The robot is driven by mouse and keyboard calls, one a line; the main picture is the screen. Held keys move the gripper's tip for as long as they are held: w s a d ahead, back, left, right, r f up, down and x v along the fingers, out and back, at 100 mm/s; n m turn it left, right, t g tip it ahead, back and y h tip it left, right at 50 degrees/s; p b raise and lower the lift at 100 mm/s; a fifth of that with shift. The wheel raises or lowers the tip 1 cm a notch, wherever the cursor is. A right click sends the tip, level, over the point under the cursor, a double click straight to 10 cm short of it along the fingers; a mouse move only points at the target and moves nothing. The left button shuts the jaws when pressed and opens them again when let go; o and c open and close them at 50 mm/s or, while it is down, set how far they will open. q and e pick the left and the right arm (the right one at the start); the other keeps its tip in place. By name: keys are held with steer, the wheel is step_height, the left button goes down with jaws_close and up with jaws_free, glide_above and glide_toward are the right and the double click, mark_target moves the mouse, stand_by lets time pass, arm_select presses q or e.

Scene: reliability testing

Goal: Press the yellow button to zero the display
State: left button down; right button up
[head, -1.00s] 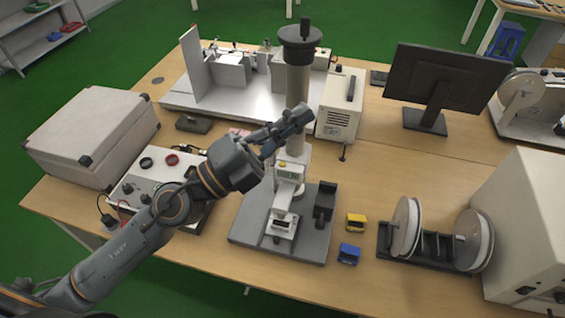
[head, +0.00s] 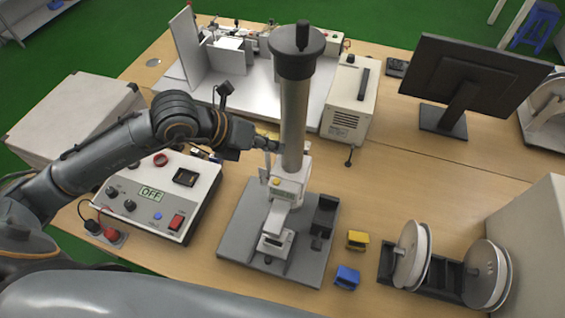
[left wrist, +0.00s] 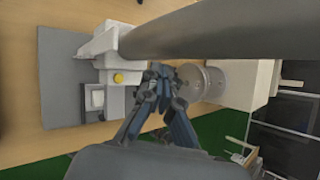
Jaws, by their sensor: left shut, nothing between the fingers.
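The yellow button (head: 276,182) sits on the upper part of the white gauge head, beside its small display (head: 284,194). The gauge is mounted on a thick grey column (head: 294,115) that rises from a grey base plate (head: 232,235). My left gripper (head: 270,146) is shut and empty, just above and left of the gauge head, close to the column. In the left wrist view the yellow button (left wrist: 118,78) shows on the white housing, to the left of my shut fingertips (left wrist: 162,72) and apart from them. My right gripper is not in view.
A control box reading OFF (head: 150,193) stands left of the stand. A blue block (head: 347,277), a yellow block (head: 357,240) and a spool rack (head: 428,275) lie to the right. A monitor (head: 475,75) and a beige box (head: 349,97) stand behind.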

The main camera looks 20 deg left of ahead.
arm_select(q)
steer(key=s, duration=0.2)
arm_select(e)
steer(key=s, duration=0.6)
arm_select(q)
steer(key=b, duration=0.5)
glide_above(273, 183)
step_height(273, 183, down, 8)
steer(key=shift+r, duration=0.1)
steer(key=shift+f+b, duration=0.35)
steer(key=shift+b, duration=0.15)
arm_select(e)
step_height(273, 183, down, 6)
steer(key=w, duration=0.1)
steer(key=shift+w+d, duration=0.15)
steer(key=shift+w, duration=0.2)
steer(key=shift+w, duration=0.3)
arm_select(q)
steer(key=shift+f+b, duration=0.35)
steer(key=shift+b, duration=0.2)
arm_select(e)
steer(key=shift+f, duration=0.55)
